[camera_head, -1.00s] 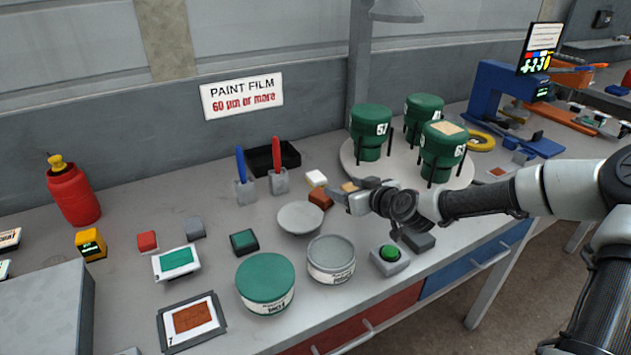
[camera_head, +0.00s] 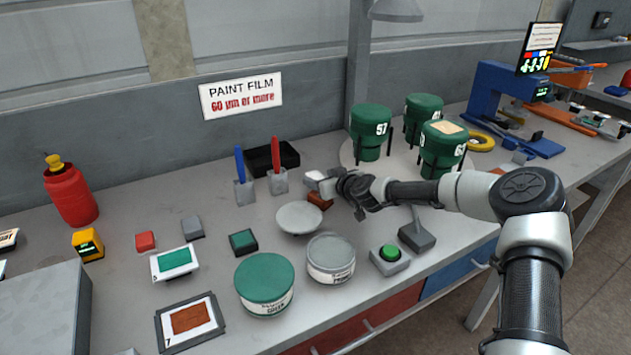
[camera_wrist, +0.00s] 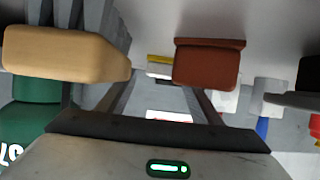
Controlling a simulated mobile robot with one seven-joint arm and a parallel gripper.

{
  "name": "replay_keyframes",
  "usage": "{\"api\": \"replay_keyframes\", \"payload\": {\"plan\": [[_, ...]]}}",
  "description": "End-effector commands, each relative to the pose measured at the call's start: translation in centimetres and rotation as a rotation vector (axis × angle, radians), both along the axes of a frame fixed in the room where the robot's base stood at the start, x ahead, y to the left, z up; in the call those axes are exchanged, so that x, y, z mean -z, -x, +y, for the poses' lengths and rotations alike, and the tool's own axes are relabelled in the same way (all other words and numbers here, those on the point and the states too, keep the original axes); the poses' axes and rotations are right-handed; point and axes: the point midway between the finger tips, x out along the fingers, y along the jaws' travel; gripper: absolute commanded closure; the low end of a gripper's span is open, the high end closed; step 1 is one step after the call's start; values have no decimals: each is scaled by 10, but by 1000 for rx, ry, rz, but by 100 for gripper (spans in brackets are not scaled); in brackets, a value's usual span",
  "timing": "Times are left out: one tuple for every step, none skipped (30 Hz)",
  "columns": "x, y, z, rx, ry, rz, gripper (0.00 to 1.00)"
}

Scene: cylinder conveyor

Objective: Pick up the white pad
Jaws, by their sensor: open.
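In the wrist view, the tan pad (camera_wrist: 65,55) is large on the left and the red-brown pad also shows on the right (camera_wrist: 207,65). Between the fingers there, pale and yellow patches show, and I cannot tell whether one is the white pad. The head view does not show whether the fingers touch it.
A red-handled spatula (camera_head: 276,165) and a black tray (camera_head: 262,160) stand left of the pads. A round grey disc (camera_head: 299,217) is in front. Green canisters (camera_head: 369,133) stand on a round plate behind my arm. A green button box (camera_head: 389,257) is nearer the front edge.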

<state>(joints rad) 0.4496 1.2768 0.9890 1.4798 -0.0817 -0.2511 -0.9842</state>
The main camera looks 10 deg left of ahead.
Motion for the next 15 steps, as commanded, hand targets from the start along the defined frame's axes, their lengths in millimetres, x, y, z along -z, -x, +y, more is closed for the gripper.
{"api": "replay_keyframes", "payload": {"plan": [[4, -5, 5, -1, -2, 1, 41], [5, -8, 7, -1, -1, 1, 41], [6, -10, 8, -1, -1, 1, 41], [6, -12, 9, 0, 0, 0, 41], [6, -13, 9, 0, 1, -1, 41], [7, -13, 10, 0, 1, -1, 41], [7, -13, 10, 0, 1, -1, 41], [7, -13, 10, 0, 1, -1, 41], [7, -13, 10, 0, 1, -1, 41], [7, -13, 10, 0, 1, -1, 41], [7, -13, 10, 0, 1, -1, 41], [7, -13, 9, 0, 1, -1, 42], [7, -13, 9, 0, 1, -1, 47], [7, -13, 9, 0, 1, -1, 52], [7, -13, 9, 0, 1, -1, 59]]}}
